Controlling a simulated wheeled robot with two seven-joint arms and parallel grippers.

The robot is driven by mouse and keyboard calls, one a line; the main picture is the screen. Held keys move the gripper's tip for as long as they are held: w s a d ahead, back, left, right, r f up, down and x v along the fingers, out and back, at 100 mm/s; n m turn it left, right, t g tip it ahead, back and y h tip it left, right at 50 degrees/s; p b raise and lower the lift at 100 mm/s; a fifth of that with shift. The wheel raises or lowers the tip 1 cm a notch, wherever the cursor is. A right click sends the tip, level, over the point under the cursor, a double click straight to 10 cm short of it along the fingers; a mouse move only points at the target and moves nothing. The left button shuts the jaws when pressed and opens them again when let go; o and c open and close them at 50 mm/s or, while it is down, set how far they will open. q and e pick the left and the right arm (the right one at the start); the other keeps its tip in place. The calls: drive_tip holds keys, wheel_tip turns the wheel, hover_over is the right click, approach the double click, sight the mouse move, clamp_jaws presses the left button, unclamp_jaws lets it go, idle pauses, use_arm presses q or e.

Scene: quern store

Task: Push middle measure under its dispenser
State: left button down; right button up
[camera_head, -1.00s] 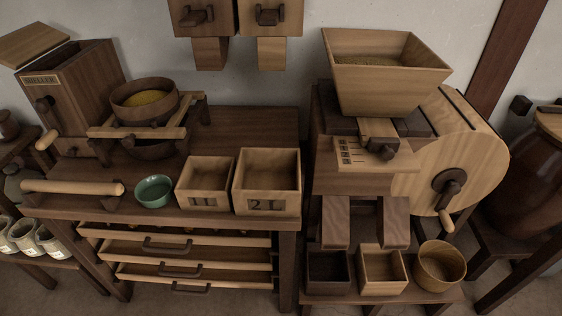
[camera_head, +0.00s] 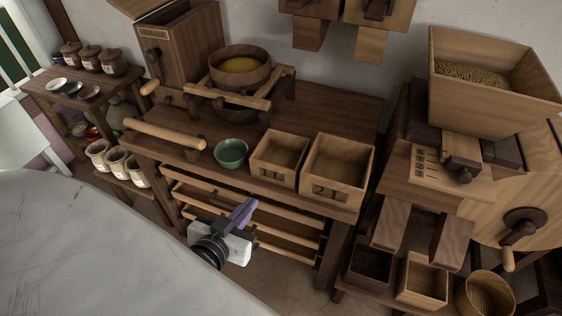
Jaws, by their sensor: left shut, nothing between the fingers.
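Two square wooden measures stand side by side on the dark wooden table: the smaller 1L box (camera_head: 279,158) and the larger 2L box (camera_head: 338,168). A green bowl (camera_head: 231,152) stands just left of the 1L box. Two wooden dispensers with downward chutes hang on the wall, a left one (camera_head: 309,34) and a right one (camera_head: 370,44). Both boxes stand toward the table's front edge, apart from the chutes. My left gripper (camera_head: 247,207) has purple fingers, which are shut and empty. It is in front of the table by the drawers, touching no measure. My right gripper is out of view.
A wooden roller (camera_head: 165,134) lies left of the bowl, and a sieve on a frame (camera_head: 240,68) stands behind it. The mill hopper (camera_head: 490,85) is at right, with containers below. The tabletop behind the boxes is clear.

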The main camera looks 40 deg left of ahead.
sight(273, 172)
use_arm(q)
drive_tip(key=shift+w+r+b+x, duration=0.15)
drive_tip(key=shift+b+x, duration=0.55)
drive_tip(key=shift+x, duration=1.2)
drive_tip(key=shift+r+b+x, duration=0.2)
drive_tip(key=shift+b+x, duration=0.45)
drive_tip(key=shift+x, duration=1.25)
drive_tip(key=shift+w+r+b+x, duration=0.15)
drive_tip(key=shift+b+x, duration=0.55)
drive_tip(key=shift+x, duration=1.2)
drive_tip(key=shift+w+r, duration=0.1)
drive_tip(key=shift+w+a, duration=0.25)
drive_tip(key=shift+w, duration=0.75)
drive_tip(key=shift+w+a, duration=0.2)
drive_tip(key=shift+w, duration=0.9)
